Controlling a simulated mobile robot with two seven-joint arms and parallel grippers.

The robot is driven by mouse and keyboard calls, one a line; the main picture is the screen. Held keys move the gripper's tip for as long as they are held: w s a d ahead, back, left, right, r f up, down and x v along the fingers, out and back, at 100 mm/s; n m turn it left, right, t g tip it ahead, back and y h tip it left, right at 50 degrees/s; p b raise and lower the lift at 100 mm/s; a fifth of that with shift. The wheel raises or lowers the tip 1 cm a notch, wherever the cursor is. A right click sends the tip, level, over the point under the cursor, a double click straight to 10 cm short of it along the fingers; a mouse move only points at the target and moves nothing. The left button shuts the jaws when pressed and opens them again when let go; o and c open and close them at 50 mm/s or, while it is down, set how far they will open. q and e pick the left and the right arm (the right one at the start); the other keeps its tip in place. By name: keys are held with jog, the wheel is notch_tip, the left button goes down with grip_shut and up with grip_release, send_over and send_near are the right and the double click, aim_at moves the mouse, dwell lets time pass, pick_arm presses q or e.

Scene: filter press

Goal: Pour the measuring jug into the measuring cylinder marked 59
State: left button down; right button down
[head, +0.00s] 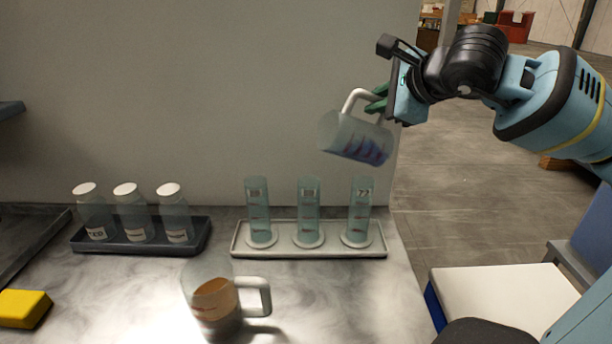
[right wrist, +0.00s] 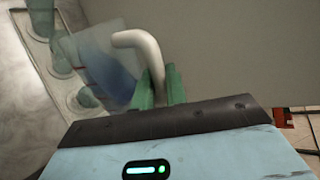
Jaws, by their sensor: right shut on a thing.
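My right gripper (head: 377,100) is shut on the pale handle of a clear measuring jug (head: 343,131) with dark blue liquid in it. In the right wrist view the handle (right wrist: 146,58) sits between the green fingers. Three clear measuring cylinders stand upright in a white tray (head: 310,253): left (head: 259,215), middle (head: 308,215), right (head: 358,215). The right one's mark looks like 72 or 77; the other marks are too small to read. My left gripper is not in view.
A second jug (head: 215,304) with brown-orange contents stands at the front. Three white-lidded jars (head: 130,212) stand in a dark tray (head: 150,245) on the left. A yellow block (head: 24,308) lies front left. A grey wall (head: 200,90) rises behind the counter.

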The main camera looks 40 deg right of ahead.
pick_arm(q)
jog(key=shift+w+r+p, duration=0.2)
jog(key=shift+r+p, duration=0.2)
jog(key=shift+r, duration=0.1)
pick_arm(e)
jog(key=shift+w+a+r+n+h, duration=0.1)
jog(key=shift+w+a+n+h, duration=0.05)
jog(key=shift+a+n+h, duration=0.2)
